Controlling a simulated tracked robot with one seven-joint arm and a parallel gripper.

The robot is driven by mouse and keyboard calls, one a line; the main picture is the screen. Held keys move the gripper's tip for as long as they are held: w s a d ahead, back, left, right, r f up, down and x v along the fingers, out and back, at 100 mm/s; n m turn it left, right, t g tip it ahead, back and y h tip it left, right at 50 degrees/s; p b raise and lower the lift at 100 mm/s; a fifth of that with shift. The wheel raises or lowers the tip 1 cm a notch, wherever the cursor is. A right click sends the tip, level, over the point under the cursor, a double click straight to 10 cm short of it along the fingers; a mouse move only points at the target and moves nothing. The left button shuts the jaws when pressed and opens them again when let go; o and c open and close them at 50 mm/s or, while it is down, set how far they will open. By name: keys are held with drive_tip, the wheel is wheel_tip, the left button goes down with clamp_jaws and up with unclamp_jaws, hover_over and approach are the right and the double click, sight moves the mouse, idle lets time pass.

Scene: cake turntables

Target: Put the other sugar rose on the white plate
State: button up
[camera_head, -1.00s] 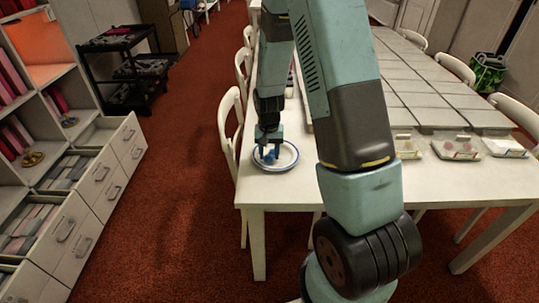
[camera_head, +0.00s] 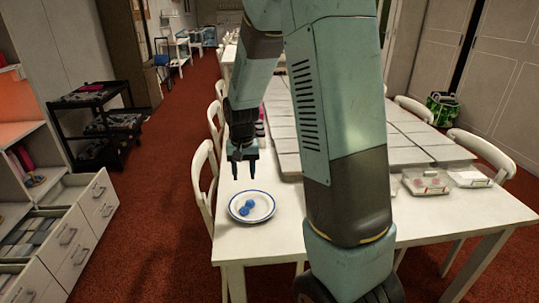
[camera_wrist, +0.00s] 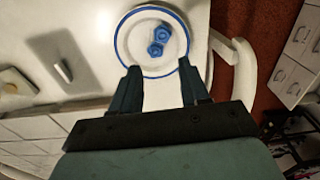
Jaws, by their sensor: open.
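The white plate (camera_head: 262,208) with a blue rim lies on the near left corner of the table. Two blue sugar roses (camera_head: 247,207) rest on it side by side, and they look as if they touch. In the wrist view the plate (camera_wrist: 130,52) is ahead of my fingertips, with one rose (camera_wrist: 163,33) and the other rose (camera_wrist: 155,49) near its middle. My gripper (camera_head: 244,174) is open and empty, above and slightly behind the plate. The fingers (camera_wrist: 160,75) are apart with nothing between them.
The white table (camera_head: 275,240) has grey panels (camera_head: 410,142) over its middle. Clear boxes (camera_head: 426,180) stand on its right part. A white chair (camera_head: 203,180) stands close at the left edge.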

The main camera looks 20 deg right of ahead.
drive_tip(key=s+r+n+t, duration=0.25)
drive_tip(key=s+r, duration=0.75)
drive_tip(key=r, duration=0.5)
drive_tip(key=s+r+t, duration=0.1)
drive_tip(key=s+r, duration=0.2)
drive_tip(key=s, duration=0.4)
drive_tip(key=s+d+r+t, duration=0.1)
drive_tip(key=s+r, duration=0.3)
drive_tip(key=s, duration=0.3)
drive_tip(key=shift+r+n+t, duration=0.2)
drive_tip(key=shift+n+t, duration=0.15)
drive_tip(key=shift+n, duration=0.1)
drive_tip(key=shift+d, duration=0.15)
